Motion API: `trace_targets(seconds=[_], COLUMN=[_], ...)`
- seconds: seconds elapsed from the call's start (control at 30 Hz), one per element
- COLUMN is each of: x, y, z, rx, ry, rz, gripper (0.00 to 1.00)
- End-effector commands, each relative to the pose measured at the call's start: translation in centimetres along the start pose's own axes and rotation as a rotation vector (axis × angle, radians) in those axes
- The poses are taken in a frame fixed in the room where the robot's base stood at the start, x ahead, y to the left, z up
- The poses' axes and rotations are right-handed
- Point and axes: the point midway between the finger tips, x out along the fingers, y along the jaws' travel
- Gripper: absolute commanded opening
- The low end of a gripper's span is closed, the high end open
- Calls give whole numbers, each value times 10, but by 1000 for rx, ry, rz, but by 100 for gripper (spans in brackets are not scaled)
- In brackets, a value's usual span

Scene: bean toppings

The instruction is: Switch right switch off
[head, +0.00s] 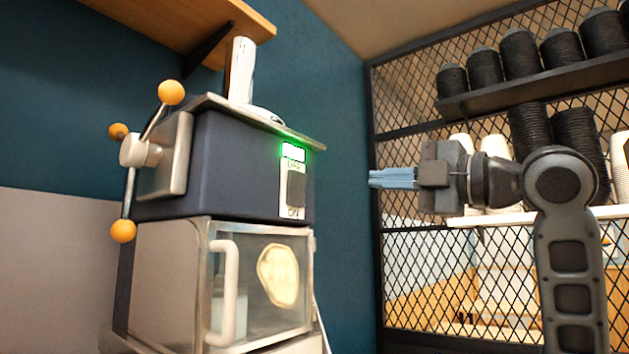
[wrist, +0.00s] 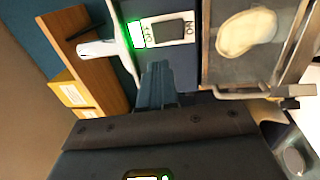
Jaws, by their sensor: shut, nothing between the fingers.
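The switch (head: 296,188) is a dark rocker on a white plate on the front of a dark machine (head: 225,165). OFF is printed above the rocker and ON below it. A rectangular indicator (head: 293,152) above it glows green. In the wrist view the switch (wrist: 168,30) appears sideways, just beyond the fingertips, with the green light (wrist: 135,34) to its left. My gripper (head: 372,178) is shut and empty, to the right of the switch in the head view and apart from it. Its fingers (wrist: 157,68) point toward the switch.
Below the switch is a glass-doored compartment with a handle (head: 226,290) and a pale round item (head: 278,276) inside. A lever wheel with orange knobs (head: 171,92) is on the machine's left. A mesh partition (head: 420,250) and cup shelf (head: 540,85) stand behind my arm.

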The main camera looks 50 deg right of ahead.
Motion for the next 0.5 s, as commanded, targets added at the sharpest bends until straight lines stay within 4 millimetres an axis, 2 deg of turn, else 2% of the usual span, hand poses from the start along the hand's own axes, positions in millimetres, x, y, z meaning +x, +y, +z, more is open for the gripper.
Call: trace_targets(seconds=[0.33,0.5], x=[1,15], y=[0,1], z=[0,0], rx=[0,2], ry=[0,2], rz=[-1,-2], gripper=[0,0])
